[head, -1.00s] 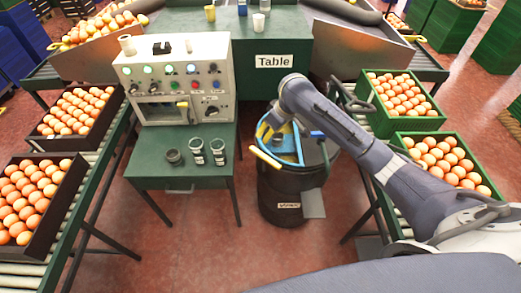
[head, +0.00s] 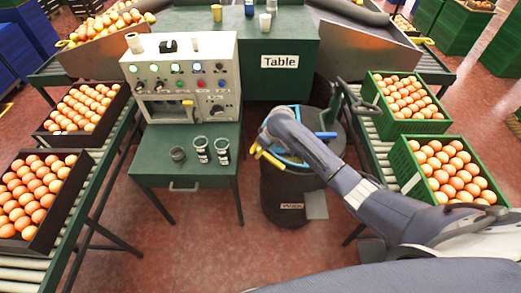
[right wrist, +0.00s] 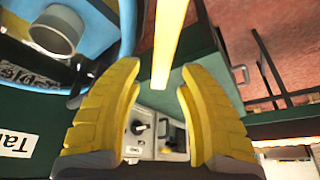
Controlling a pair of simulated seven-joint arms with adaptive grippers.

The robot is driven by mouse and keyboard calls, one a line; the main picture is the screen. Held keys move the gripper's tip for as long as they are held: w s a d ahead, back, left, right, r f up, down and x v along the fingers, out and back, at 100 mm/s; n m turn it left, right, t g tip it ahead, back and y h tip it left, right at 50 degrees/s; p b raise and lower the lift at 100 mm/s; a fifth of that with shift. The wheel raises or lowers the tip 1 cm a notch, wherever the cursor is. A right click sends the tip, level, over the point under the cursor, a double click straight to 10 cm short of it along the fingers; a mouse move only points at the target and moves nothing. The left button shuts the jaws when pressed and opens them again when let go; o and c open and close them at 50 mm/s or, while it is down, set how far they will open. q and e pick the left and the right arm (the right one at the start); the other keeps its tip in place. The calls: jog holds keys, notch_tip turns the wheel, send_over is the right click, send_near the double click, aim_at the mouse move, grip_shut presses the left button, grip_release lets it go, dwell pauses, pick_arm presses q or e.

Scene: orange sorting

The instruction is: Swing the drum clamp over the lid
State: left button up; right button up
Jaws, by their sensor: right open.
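The black drum (head: 285,190) stands on the floor right of the small green table. Its blue lid (right wrist: 100,18) shows in the right wrist view, with a grey round fitting on it; in the head view my arm hides much of the drum's top. A yellow bar (right wrist: 170,40), which looks like the clamp's handle, comes down between the fingertips of my right gripper (right wrist: 162,70). The yellow fingers are open, with visible gaps on both sides of the bar. In the head view my right gripper (head: 264,153) is low at the drum's left rim. My left gripper is out of view.
The small green table (head: 188,165) with dark cups and a control box (head: 180,75) stands left of the drum. Bare floor lies in front.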

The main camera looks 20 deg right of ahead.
jog(key=shift+w+a+f, duration=0.15)
jog(key=shift+f, duration=0.35)
jog(key=shift+c, duration=0.3)
grip_shut()
